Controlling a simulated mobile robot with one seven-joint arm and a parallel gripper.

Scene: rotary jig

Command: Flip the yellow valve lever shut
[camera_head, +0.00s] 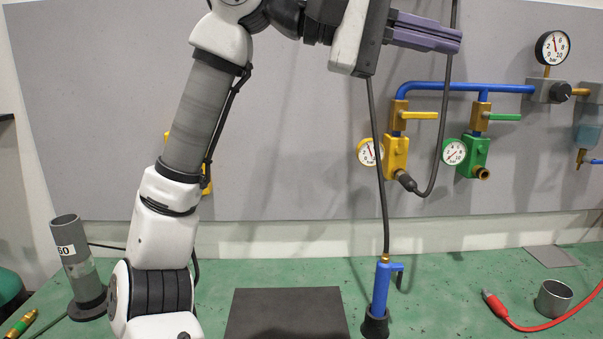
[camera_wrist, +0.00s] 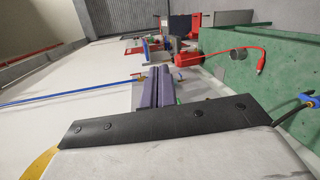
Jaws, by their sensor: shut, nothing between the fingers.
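The yellow valve lever (camera_head: 420,115) sticks out level to the right from the top of the yellow valve body (camera_head: 395,155), which is mounted on the grey wall panel. A yellow-rimmed gauge (camera_head: 369,151) sits at the body's left side. My gripper (camera_head: 456,40) has purple fingers and is shut and empty. In the head view it appears above and slightly right of the yellow lever, apart from it. In the wrist view the fingers (camera_wrist: 158,84) lie together beyond the dark mount. I cannot clearly make out the yellow lever there.
A green valve (camera_head: 473,153) with a green lever (camera_head: 505,117) stands close to the right of the yellow one. A blue pipe (camera_head: 465,87) runs above both. A black hose (camera_head: 441,130) loops from the yellow outlet. A blue pump-like tool (camera_head: 381,290) stands on the green bench.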

